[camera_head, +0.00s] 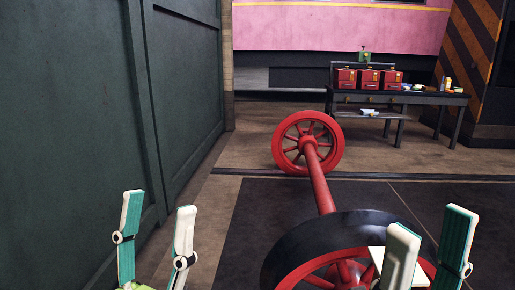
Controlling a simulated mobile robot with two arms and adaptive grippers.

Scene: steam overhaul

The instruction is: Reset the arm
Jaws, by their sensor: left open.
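My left gripper (159,203) shows at the lower left, its two white and teal fingers spread apart with nothing between them. My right gripper (431,222) shows at the lower right. Its two fingers are also apart, and I see nothing held between their tips. It overlaps the near wheel in the picture; whether it touches the wheel cannot be told. The palms and most of both arms are out of view below.
A red wheelset lies ahead, with a far wheel (286,150), an axle (318,183) and a near dark-rimmed wheel (300,241). A green wall (185,90) stands close on the left. A dark table (430,98) with red boxes (346,79) stands at the back.

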